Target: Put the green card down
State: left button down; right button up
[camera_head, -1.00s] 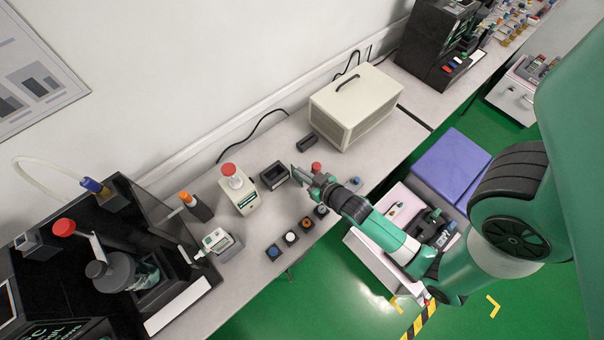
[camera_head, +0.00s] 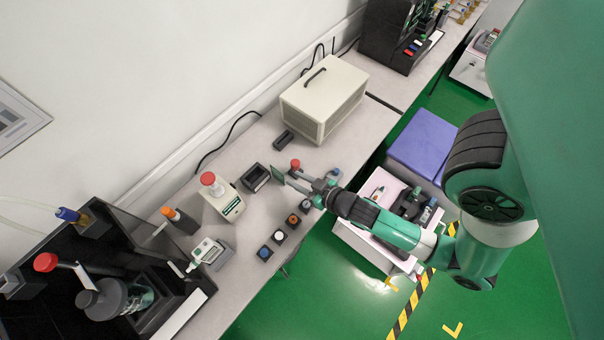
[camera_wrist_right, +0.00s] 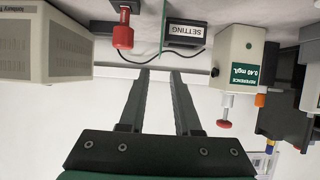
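The small green card (camera_head: 277,173) stands upright on the bench beside the dark slotted box (camera_head: 256,177) marked SETTING. My right gripper (camera_head: 287,179) is right beside it. In the right wrist view the card (camera_wrist_right: 163,24) shows edge-on as a thin green line, just past the fingertips. The right gripper's fingers (camera_wrist_right: 161,72) are apart, with a gap between them, and the card lines up with that gap. I cannot tell whether a finger touches it. The SETTING box (camera_wrist_right: 187,33) shows there too. My left gripper is not in view.
A red-topped knob (camera_head: 295,164) stands close to the fingers. A white reference unit with a red cap (camera_head: 220,196) is left of the box. Several round buttons (camera_head: 279,237) line the front edge. A beige case (camera_head: 323,98) stands behind.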

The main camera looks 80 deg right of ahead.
jog(key=v, duration=0.4)
jog(key=shift+s+a+r+b, duration=0.1)
jog(key=shift+s+a+b, duration=0.05)
jog(key=shift+s+b, duration=0.15)
